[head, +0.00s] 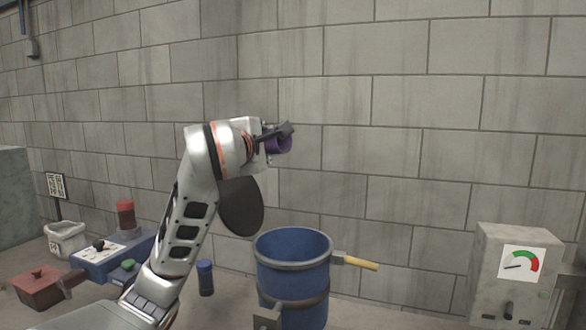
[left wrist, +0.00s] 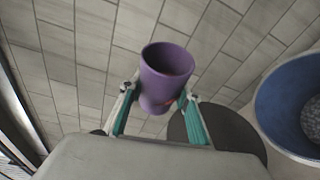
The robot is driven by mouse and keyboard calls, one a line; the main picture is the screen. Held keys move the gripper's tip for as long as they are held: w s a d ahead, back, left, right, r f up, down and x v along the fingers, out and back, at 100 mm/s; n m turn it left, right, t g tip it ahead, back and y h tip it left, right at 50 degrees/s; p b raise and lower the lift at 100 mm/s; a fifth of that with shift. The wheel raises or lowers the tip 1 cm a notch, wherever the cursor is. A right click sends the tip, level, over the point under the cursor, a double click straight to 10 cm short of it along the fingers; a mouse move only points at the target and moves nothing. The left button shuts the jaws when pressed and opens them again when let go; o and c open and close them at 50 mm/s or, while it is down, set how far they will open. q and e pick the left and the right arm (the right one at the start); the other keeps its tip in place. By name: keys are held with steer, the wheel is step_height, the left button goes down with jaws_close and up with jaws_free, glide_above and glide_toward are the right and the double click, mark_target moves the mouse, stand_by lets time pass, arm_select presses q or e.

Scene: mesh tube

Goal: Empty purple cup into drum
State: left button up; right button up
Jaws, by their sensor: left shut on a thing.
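The purple cup (head: 284,144) is held up in the air by my left gripper (head: 277,137), above and slightly left of the drum. In the left wrist view the purple cup (left wrist: 166,74) sits between the two fingers of my left gripper (left wrist: 157,104), which are shut on it. Its open mouth faces the camera there; its contents cannot be made out. The blue drum (head: 292,284) stands open-topped below. The left wrist view shows the drum (left wrist: 283,108) at the right edge, with grey grainy material inside. My right gripper is not in view.
A yellow handle (head: 360,263) sticks out right of the drum rim. A grey gauge box (head: 514,280) stands at the right. At the left are a blue control box (head: 103,259), a red lidded box (head: 37,287) and a white bucket (head: 65,240). A block wall (head: 400,120) stands behind.

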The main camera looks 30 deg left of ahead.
arm_select(q)
steer(key=shift+d+r+m+t+y, duration=0.1)
steer(key=shift+d+r+m+t, duration=0.2)
steer(key=shift+m, duration=0.45)
steer(key=shift+d+r+m+t+y, duration=0.15)
steer(key=shift+r+m+t, duration=0.2)
steer(key=shift+m, duration=0.35)
steer(key=shift+d+r+m+t+y, duration=0.1)
steer(key=shift+d+r+m+t, duration=0.2)
steer(key=shift+m, duration=0.45)
steer(key=shift+r+m, duration=0.2)
steer(key=shift+m, duration=0.2)
steer(key=shift+d, duration=0.15)
steer(key=shift+d+r+m+t, duration=0.25)
steer(key=shift+m+t, duration=0.1)
steer(key=shift+m, duration=0.55)
steer(key=shift+d+r+m, duration=0.1)
steer(key=shift+d+m, duration=0.05)
steer(key=shift+m, duration=0.25)
steer(key=shift+d+r+m+t+h, duration=0.15)
steer(key=shift+d+m+t+h, duration=0.2)
steer(key=shift+m, duration=0.45)
steer(key=shift+d+r+m+t+h, duration=0.1)
steer(key=shift+d+m+t+h, duration=0.15)
steer(key=shift+m+t, duration=0.4)
steer(key=shift+g, duration=0.4)
